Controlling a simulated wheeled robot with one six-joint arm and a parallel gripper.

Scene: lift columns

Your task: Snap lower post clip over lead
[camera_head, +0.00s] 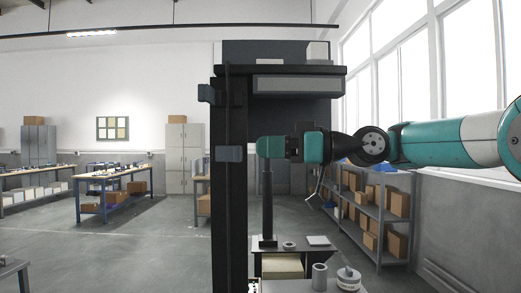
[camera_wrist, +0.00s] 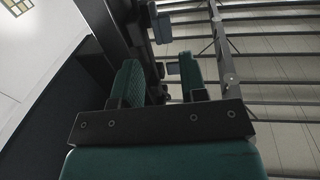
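The black post (camera_head: 229,220) stands upright left of my arm, with a thin dark lead (camera_head: 227,115) running down its face. The lower clip (camera_head: 229,153) is a grey-blue block across the post. The upper clip (camera_head: 207,94) sticks out to the left higher up. My gripper (camera_head: 264,147) is at about the lower clip's height, to its right. In the wrist view its two teal fingers (camera_wrist: 160,80) are apart with no object clearly held. I cannot tell whether the lower clip is closed over the lead.
A dark upright stand (camera_head: 267,205) rises below my gripper. A small table (camera_head: 325,257) with a roll, a flat pad and containers lies low in front. A grey shelf rack (camera_head: 368,215) with boxes stands at the right. The floor to the left is open.

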